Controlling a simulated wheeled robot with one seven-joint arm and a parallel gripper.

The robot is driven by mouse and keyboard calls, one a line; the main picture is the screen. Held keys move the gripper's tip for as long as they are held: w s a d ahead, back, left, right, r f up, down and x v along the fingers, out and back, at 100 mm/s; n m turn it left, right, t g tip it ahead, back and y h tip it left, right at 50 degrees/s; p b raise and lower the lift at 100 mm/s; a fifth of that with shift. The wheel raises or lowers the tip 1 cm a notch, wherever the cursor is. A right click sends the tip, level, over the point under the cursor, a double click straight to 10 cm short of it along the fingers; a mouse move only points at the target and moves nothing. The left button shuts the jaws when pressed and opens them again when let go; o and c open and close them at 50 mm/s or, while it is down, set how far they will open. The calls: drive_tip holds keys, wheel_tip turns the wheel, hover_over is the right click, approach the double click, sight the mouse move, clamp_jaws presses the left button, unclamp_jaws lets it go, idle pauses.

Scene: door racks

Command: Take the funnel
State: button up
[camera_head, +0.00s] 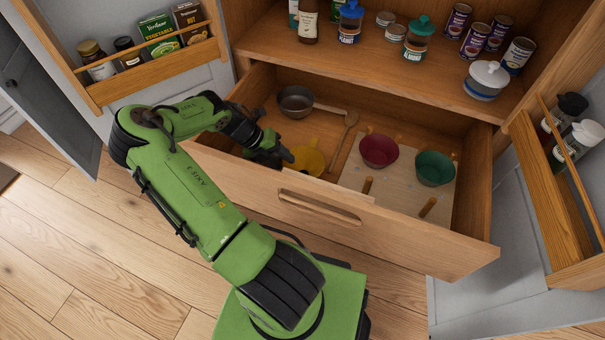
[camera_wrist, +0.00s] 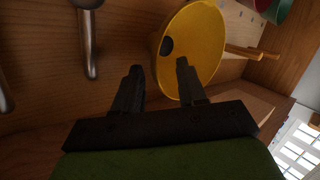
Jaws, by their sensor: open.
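The yellow funnel (camera_head: 309,161) lies in the open drawer, near its front left, partly hidden by my gripper. In the wrist view the yellow funnel (camera_wrist: 204,48) shows a wide cone with a dark round hole. My gripper (camera_head: 287,157) is at the funnel's left side in the head view. In the wrist view my gripper (camera_wrist: 158,75) is open, its two fingers apart. The right finger overlaps the yellow cone and the left finger is outside its rim. I cannot tell whether either finger touches it.
The drawer front (camera_head: 320,215) stands between my base and the contents. A saucepan (camera_head: 296,102), a wooden spoon (camera_head: 345,136), a red bowl (camera_head: 379,150) and a green bowl (camera_head: 434,168) are also inside. Wooden pegs stand around the bowls. Open doors with racks flank the drawer.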

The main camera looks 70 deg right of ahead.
sight(306, 166)
drive_tip(key=b+x, duration=0.2)
drive_tip(key=x, duration=0.4)
drive_tip(key=shift+f, duration=0.1)
clamp_jaws()
